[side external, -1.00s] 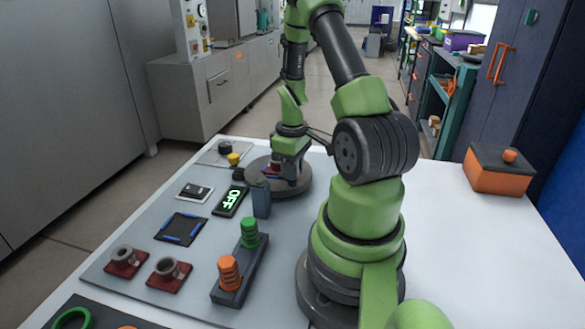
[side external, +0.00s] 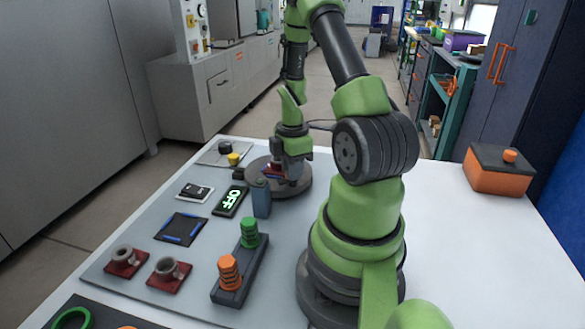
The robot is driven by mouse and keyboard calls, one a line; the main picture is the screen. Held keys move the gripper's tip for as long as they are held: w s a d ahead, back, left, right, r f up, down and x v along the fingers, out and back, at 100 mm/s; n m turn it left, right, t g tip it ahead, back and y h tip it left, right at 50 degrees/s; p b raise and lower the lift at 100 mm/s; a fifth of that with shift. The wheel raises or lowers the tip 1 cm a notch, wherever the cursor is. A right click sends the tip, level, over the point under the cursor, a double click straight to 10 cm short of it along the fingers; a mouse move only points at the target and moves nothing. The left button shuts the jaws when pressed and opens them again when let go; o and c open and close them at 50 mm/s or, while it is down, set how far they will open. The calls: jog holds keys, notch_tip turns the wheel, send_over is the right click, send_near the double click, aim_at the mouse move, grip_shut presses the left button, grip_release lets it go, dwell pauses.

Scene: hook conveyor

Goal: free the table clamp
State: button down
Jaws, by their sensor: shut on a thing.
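A round dark turntable (side external: 303,186) sits on the grey mat toward the back of the table. A small part with red and blue on it (side external: 273,171), which looks like the table clamp, shows low at the turntable's middle, mostly hidden by my gripper. My gripper (side external: 279,172) points down over the turntable and is shut on this part. The fingertips and the exact hold are too small and too covered to make out.
Close in front stand a blue-grey block (side external: 261,200) and a black display reading OFF (side external: 230,201). A rack with green and orange knobs (side external: 241,275), two red cup stands (side external: 168,274) and an orange box (side external: 497,170) are farther off. The right tabletop is mostly clear.

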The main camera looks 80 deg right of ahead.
jog(key=shift+n, duration=0.6)
jog(key=c, duration=1.2)
grip_release()
jog(key=shift+o, duration=0.2)
jog(key=shift+r, duration=0.1)
notch_tip(320, 180, up, 10)
jog(key=shift+f, duration=0.1)
